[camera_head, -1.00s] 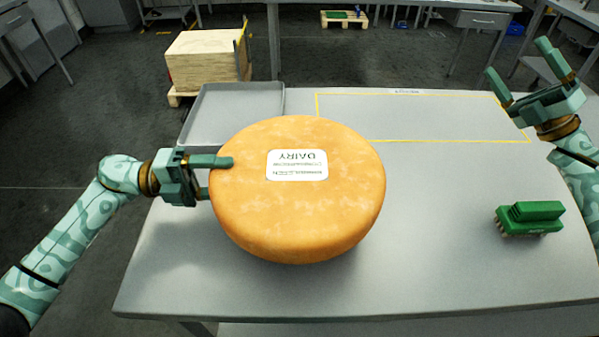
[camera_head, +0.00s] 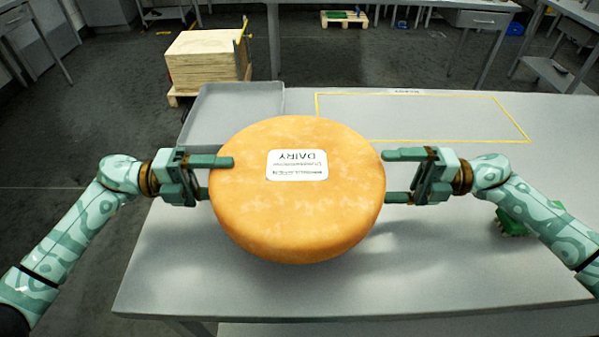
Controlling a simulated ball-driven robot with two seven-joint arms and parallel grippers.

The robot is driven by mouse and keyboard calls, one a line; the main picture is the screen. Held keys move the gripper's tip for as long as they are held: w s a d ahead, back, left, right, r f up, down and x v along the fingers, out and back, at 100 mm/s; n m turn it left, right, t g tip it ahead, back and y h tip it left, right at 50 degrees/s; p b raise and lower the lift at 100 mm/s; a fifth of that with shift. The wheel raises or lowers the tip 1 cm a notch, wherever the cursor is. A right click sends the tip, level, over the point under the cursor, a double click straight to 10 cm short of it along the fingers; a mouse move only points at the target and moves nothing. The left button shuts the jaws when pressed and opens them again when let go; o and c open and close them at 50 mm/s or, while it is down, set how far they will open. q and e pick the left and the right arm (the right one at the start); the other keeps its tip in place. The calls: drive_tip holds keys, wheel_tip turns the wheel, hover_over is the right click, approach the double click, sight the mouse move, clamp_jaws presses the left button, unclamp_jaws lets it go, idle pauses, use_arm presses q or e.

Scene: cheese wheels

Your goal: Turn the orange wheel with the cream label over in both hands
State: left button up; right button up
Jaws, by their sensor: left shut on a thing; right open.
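The orange wheel (camera_head: 290,215) is held above the grey table, its top face tilted toward me. The cream label (camera_head: 298,166) is on that top face and its "DAIRY" text reads upside down. My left gripper (camera_head: 222,176) is shut on the wheel's left rim, one finger over the top face and the other lower at the side. My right gripper (camera_head: 388,176) is open at the wheel's right rim, one finger at the height of the top face and one lower. Whether its fingertips touch the wheel I cannot tell. The wheel's underside is hidden.
A green brush (camera_head: 512,222) lies at the right, partly hidden by my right arm. A grey tray (camera_head: 236,100) stands behind left. A yellow outlined rectangle (camera_head: 420,140) marks the back right.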

drive_tip(key=shift+a, duration=1.6)
drive_tip(key=c, duration=1.8)
